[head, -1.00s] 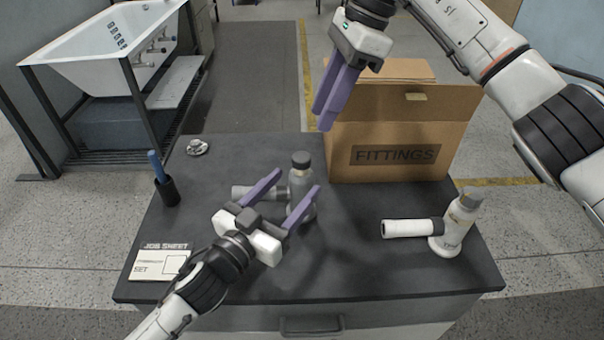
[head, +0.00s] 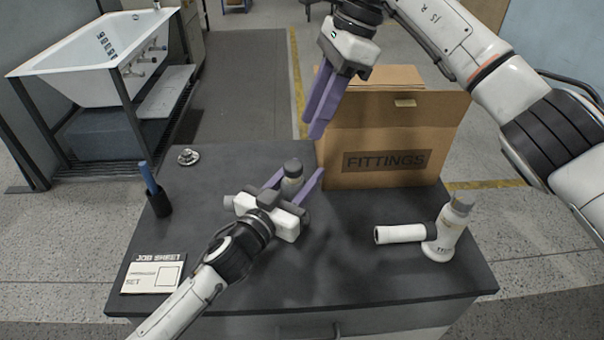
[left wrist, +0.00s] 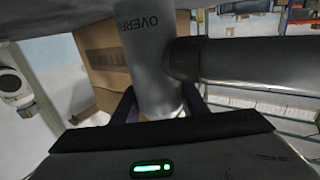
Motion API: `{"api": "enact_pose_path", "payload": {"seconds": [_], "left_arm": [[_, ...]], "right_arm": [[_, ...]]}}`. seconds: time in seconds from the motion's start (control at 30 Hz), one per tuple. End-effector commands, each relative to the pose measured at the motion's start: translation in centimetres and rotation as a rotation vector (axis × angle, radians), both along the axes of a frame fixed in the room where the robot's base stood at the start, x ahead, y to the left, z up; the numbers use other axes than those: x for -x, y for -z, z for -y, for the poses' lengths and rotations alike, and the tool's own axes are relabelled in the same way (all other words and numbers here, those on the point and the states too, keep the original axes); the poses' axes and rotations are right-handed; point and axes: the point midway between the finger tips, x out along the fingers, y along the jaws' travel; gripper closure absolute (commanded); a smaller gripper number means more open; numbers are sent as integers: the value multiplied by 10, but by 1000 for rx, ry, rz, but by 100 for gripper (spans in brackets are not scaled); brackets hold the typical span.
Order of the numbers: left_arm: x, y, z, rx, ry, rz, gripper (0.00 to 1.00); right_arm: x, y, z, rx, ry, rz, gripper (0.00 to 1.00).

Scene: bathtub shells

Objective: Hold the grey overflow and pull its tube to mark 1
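The grey overflow (head: 292,171) stands upright on the dark bench, mostly hidden behind my left gripper. In the left wrist view its grey body (left wrist: 148,70), with lettering starting "OVERF", stands between the two fingers, and its darker tube (left wrist: 255,62) runs off to the right. In the head view only a bit of the tube (head: 229,203) shows left of the gripper. My left gripper (head: 297,180) has its purple fingers apart on either side of the body, not visibly clamped. My right gripper (head: 312,125) is raised by the box, empty; its fingers overlap in view.
A white overflow (head: 446,233) with a side tube stands at right. The FITTINGS box (head: 390,135) is at the back. A pen cup (head: 157,203), a job sheet (head: 153,274) and a round metal fitting (head: 188,157) lie leftward. The bench's front middle is clear.

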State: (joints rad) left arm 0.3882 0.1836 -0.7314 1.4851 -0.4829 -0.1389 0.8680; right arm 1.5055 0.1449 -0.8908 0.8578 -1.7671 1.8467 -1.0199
Motion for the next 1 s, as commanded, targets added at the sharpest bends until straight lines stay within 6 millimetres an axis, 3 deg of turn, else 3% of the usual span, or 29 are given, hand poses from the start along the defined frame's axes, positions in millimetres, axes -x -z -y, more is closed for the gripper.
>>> {"api": "enact_pose_path", "payload": {"seconds": [0.03,0.13,0.23,0.4,0.53,0.67,0.77,0.87,1.0], "left_arm": [[0,0,0,0,0,0,71],[0,0,0,0,0,0,86],[0,0,0,-1,0,-1,86],[0,1,0,-1,0,-1,86],[0,1,0,-1,0,-1,86],[0,0,0,-1,0,-1,86],[0,1,0,-1,0,-1,86],[0,1,0,-1,0,-1,86],[0,1,0,-1,0,-1,86]], "right_arm": [[0,0,0,0,0,0,69],[0,0,0,0,0,0,69],[0,-1,0,-7,-1,5,52],[-4,-13,2,-91,-9,72,52],[-4,12,-20,-322,45,66,52],[-1,20,-36,-602,151,47,52],[2,19,-37,-800,259,22,52],[10,38,-43,-893,279,42,52],[20,59,-35,-1019,352,83,52]]}}
